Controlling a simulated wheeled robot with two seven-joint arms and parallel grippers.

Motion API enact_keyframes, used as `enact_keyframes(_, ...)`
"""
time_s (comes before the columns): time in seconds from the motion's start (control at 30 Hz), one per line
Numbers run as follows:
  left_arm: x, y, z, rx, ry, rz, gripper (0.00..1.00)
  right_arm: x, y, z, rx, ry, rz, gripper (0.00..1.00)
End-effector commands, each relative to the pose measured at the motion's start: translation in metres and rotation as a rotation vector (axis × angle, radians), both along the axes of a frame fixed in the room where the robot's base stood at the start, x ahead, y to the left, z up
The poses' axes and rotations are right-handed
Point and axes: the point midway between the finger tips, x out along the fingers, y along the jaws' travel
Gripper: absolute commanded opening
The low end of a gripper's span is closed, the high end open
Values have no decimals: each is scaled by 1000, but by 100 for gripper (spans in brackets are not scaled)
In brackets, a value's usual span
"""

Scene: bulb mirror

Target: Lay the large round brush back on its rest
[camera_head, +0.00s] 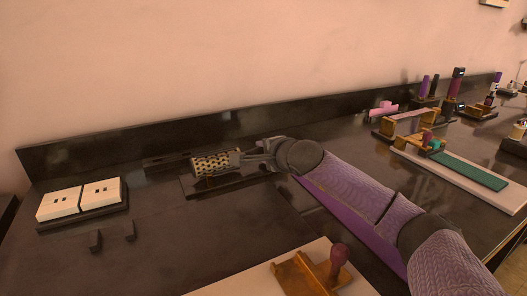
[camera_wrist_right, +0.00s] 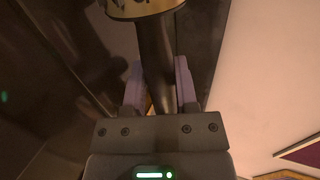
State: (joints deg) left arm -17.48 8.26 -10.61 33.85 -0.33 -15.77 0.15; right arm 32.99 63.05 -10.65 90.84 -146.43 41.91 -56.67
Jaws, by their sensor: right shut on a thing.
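The large round brush, with a gold barrel dotted in black (camera_head: 216,164), lies roughly level above the dark counter in the head view. My right gripper (camera_head: 254,158) is shut on its dark handle, at the barrel's right. In the right wrist view the handle (camera_wrist_right: 155,45) runs between the two fingers of the gripper (camera_wrist_right: 160,75), with the gold barrel end (camera_wrist_right: 145,9) at the top. A low dark plate (camera_head: 230,190) shows beneath the brush; whether the brush touches it I cannot tell. My left gripper is out of view.
A dark tray with two cream blocks (camera_head: 80,200) stands at the left. A dark backsplash (camera_head: 150,135) runs behind. A pale board with a wooden stand (camera_head: 300,275) is at the front. Stands and a green strip (camera_head: 470,171) occupy the right. The left front counter is mostly clear.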

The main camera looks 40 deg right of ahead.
Motion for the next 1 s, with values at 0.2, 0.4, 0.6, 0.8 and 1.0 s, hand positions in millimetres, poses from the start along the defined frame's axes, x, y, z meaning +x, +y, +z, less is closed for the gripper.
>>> enact_keyframes(0.2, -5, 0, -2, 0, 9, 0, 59, 0, 0, -3, 0, -1, 0, 0)
enact_keyframes(0.4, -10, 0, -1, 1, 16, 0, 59, 0, 0, -4, 0, -1, 0, 53)
enact_keyframes(0.6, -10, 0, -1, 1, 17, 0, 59, 0, 0, -5, 1, 4, 0, 78)
enact_keyframes(0.8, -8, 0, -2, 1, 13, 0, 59, 0, 0, -7, 3, 8, 0, 78)
enact_keyframes(1.0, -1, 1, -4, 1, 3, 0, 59, 0, 1, -8, 4, 11, 0, 78)
